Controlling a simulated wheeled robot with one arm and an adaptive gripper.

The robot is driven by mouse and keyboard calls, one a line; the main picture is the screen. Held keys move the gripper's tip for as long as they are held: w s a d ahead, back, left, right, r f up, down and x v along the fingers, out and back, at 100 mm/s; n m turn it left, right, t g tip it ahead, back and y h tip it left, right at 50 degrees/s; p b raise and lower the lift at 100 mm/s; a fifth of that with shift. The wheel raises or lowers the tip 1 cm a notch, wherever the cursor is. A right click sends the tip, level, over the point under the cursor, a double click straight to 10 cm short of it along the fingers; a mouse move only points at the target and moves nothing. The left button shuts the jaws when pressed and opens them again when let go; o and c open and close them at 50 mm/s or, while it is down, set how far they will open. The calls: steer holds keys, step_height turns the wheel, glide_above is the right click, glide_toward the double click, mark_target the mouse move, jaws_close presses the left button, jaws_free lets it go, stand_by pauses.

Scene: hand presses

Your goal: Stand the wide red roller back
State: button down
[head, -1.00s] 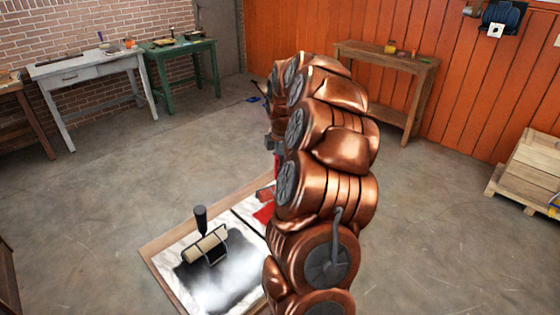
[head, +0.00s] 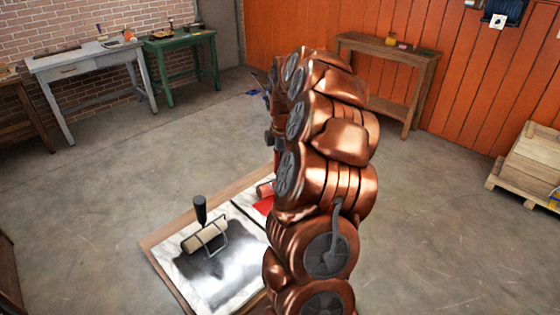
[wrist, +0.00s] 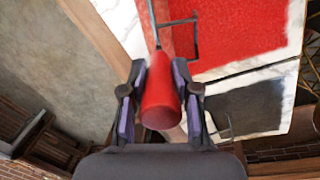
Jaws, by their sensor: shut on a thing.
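My gripper (wrist: 160,72) is shut on the red handle of the wide red roller (wrist: 161,100) in the wrist view. The handle lies between the two fingers, with its thick end towards the camera. The roller's thin dark wire frame (wrist: 178,22) reaches up over the red ink patch (wrist: 240,38); its barrel is not clear there. In the head view my copper arm hides the gripper and most of the red side. Part of a red roller (head: 265,190) and the red ink (head: 263,206) show left of the arm.
The wooden board edge (head: 165,232) runs around the slabs. Open concrete floor lies beyond. White, green and brown tables stand by the walls; a pallet crate (head: 535,165) is right.

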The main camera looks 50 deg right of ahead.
steer(key=shift+c, duration=1.8)
jaws_free()
steer(key=shift+r, duration=0.2)
steer(key=shift+s+a+r+p, duration=0.1)
steer(key=shift+s+r+p, duration=0.2)
steer(key=shift+r, duration=1.15)
steer(key=shift+s+a+r+p, duration=0.1)
steer(key=shift+r+p, duration=0.3)
steer(key=shift+r, duration=1)
steer(key=shift+s+a+r+p, duration=0.15)
steer(key=shift+r+p, duration=0.2)
steer(key=shift+r, duration=1.1)
